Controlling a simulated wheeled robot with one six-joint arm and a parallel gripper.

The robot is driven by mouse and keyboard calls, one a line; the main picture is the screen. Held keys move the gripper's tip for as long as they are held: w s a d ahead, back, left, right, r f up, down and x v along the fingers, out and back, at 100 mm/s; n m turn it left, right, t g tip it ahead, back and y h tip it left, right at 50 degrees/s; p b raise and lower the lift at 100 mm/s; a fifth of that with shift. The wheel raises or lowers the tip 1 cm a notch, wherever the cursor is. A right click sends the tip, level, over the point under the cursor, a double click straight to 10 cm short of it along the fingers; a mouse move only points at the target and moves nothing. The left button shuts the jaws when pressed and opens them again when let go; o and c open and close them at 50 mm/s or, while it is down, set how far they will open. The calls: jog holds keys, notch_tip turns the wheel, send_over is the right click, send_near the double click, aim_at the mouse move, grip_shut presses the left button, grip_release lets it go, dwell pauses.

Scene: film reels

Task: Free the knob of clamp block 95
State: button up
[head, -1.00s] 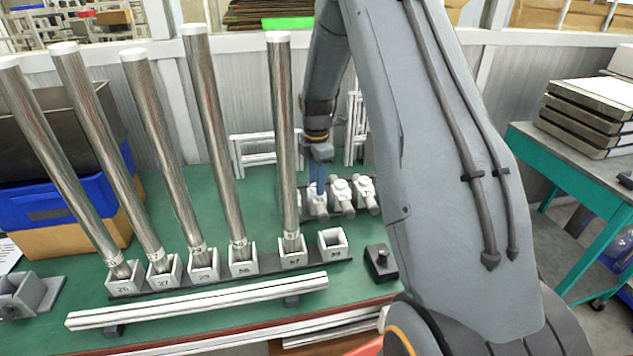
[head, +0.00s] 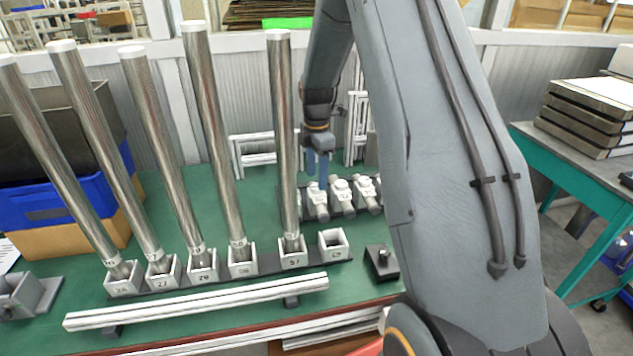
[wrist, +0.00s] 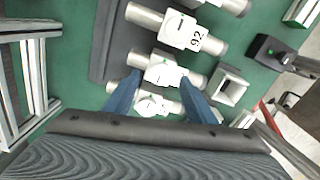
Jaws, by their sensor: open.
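Several white clamp blocks with round knobs stand in a row on a dark base at the back of the green table. In the wrist view, one block reads 92 (wrist: 187,32). The middle clamp block (wrist: 163,70) and the nearest clamp block (wrist: 152,104) have labels I cannot read, so I cannot tell which one is 95. My gripper (wrist: 160,80) is open and empty, with its blue fingers on either side of these two blocks as seen from above. In the head view, my gripper (head: 317,172) is above the row's left part, beside the middle clamp block (head: 343,191).
Tall metal tubes stand in numbered sockets, the nearest tube (head: 283,130) just left of my gripper. An empty socket (head: 333,243) and a black block (head: 381,262) lie in front. A white frame (head: 252,150) stands behind.

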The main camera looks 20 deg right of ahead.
notch_tip(320, 180, up, 5)
jog(key=shift+r+b, duration=0.1)
jog(key=shift+b, duration=0.4)
